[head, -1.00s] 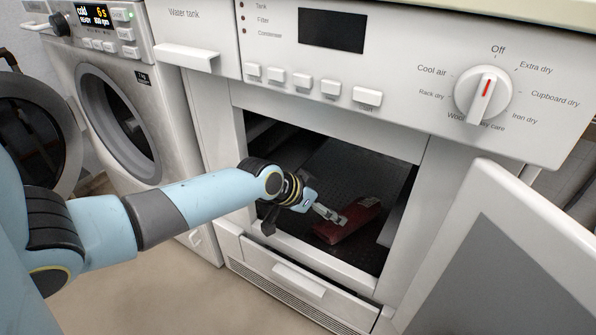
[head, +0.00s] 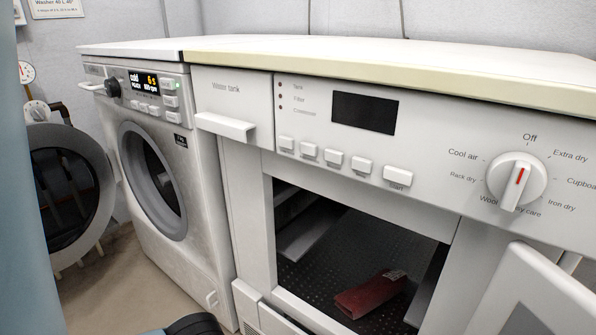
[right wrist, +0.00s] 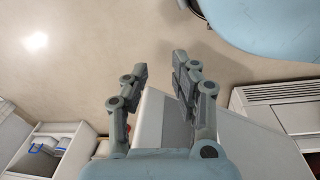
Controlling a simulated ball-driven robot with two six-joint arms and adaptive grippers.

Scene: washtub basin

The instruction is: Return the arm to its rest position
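My left gripper is not in view. A blue part of my left arm stands along the left edge of the head view, and a dark joint shows at the bottom. A dark red block-like item (head: 370,295) lies tilted on the dark, dotted floor inside the open dryer (head: 258,230). No gripper touches it. My right gripper (right wrist: 158,75) shows in the right wrist view. Its two grey fingers are apart with nothing between them, above the floor.
The dryer door (head: 545,290) stands open at the lower right. A washing machine (head: 155,190) stands left of the dryer, with a round open door (head: 97,180) at far left. In the right wrist view, a white compartment (right wrist: 70,130) is at lower left.

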